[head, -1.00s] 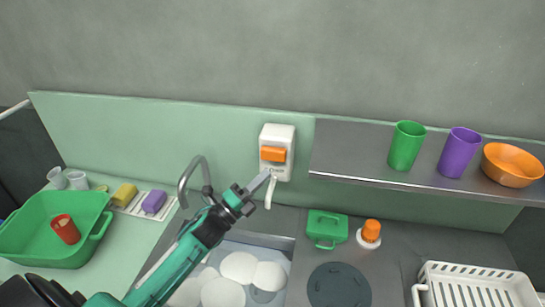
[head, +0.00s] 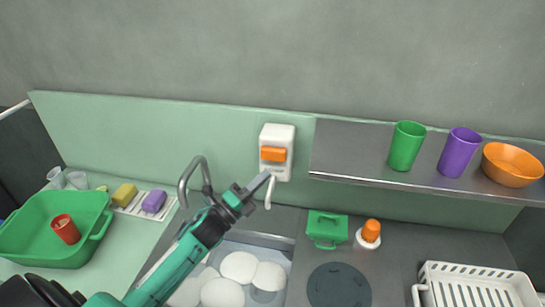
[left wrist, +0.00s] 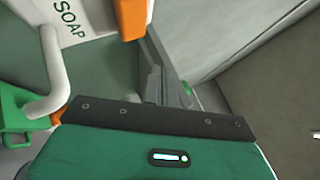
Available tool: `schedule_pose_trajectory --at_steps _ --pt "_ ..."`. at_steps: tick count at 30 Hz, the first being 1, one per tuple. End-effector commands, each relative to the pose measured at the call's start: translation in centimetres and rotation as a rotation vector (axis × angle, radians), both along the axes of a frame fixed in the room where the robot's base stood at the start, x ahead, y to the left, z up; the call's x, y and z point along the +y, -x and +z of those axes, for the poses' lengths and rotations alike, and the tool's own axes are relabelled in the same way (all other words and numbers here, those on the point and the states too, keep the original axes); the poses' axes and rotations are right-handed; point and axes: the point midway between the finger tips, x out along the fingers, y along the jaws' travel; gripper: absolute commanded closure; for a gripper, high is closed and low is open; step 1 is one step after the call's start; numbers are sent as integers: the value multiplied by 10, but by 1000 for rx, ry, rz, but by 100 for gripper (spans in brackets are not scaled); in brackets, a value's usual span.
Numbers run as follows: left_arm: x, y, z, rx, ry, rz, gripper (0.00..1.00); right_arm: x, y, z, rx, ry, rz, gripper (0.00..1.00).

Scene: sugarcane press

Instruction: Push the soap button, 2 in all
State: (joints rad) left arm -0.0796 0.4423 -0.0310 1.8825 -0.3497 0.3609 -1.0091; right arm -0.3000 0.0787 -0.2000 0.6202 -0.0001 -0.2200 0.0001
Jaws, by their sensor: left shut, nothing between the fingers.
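The soap dispenser (head: 277,138) is a white box on the green back panel, with an orange button (head: 273,154) on its front and a white spout below. In the left wrist view the white face with the word SOAP (left wrist: 70,22) and the orange button (left wrist: 131,15) show at the top. My left gripper (head: 262,180) is shut and empty. Its tip is just below and left of the button, near the spout, and looks apart from the button. In the left wrist view my shut fingers (left wrist: 168,85) point toward the dispenser. My right gripper is not in view.
The sink (head: 262,241) below holds several white plates. A steel faucet (head: 190,172) stands left of my gripper. A green tub (head: 93,207) with a red cup is at left. A shelf (head: 350,150) with cups and a bowl is at right. A white rack (head: 475,275) is lower right.

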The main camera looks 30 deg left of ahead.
Motion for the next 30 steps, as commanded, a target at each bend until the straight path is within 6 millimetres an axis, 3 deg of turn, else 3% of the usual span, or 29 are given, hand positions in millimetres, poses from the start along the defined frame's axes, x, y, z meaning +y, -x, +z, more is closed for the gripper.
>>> schedule_pose_trajectory --at_steps 21,30 --pt "0 0 0 0 0 0 100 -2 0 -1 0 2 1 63" --pt "-8 27 -6 1 0 -3 100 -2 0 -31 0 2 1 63"
